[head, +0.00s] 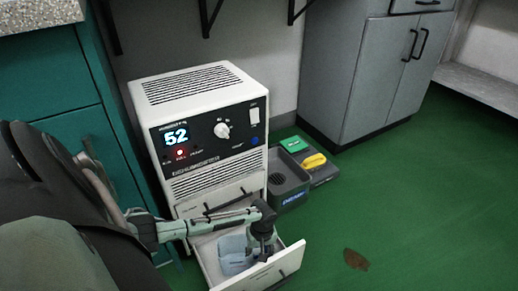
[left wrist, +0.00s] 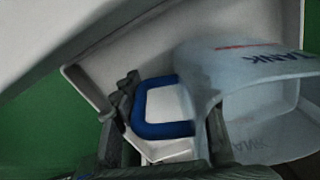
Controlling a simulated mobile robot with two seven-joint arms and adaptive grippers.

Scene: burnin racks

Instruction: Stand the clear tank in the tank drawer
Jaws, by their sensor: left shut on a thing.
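The clear tank (head: 232,256) is a pale bluish see-through container inside the open tank drawer (head: 288,267), at the foot of the white cabinet. It looks roughly upright; whether its base rests on the drawer floor is hidden. In the left wrist view the tank (left wrist: 255,65) shows dark TANK lettering and a blue handle (left wrist: 165,130). My left gripper (head: 262,250) reaches down into the drawer at the tank's right side and is shut on the tank, by its blue handle as far as I can see. My right gripper is not in view.
The white cabinet (head: 205,85) shows 52 on its display. A dark grey bin (head: 289,185) and a tray with green (head: 294,145) and yellow (head: 314,161) items stand right of it. A brown patch (head: 356,260) lies on the otherwise open green floor. Teal cupboards flank the left.

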